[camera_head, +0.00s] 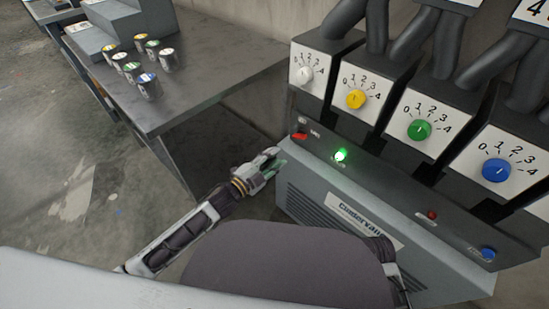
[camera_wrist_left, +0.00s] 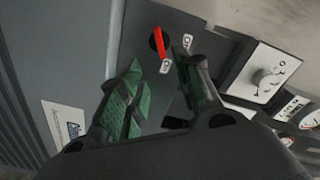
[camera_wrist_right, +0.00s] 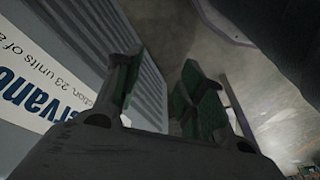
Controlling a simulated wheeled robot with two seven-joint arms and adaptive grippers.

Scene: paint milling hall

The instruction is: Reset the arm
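My left gripper (camera_head: 270,166) is in front of the grey machine (camera_head: 335,215), left of its lit green lamp (camera_head: 340,155). In the left wrist view its two green-padded fingers (camera_wrist_left: 160,100) are apart with nothing between them. A red rotary switch (camera_wrist_left: 158,42) lies beyond the fingertips; in the head view it (camera_head: 299,136) sits at the panel's left end. My right gripper shows in the right wrist view (camera_wrist_right: 160,95), fingers apart and empty, beside the machine's vented front and its lettered label (camera_wrist_right: 38,85). In the head view I cannot make out the right gripper.
The machine carries white (camera_head: 305,75), yellow (camera_head: 356,99), green (camera_head: 419,130) and blue (camera_head: 496,170) dials, a small red button (camera_head: 432,214) and a blue button (camera_head: 488,253). A dark table (camera_head: 215,85) at the left bears several small cans (camera_head: 149,86). Bare floor lies left.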

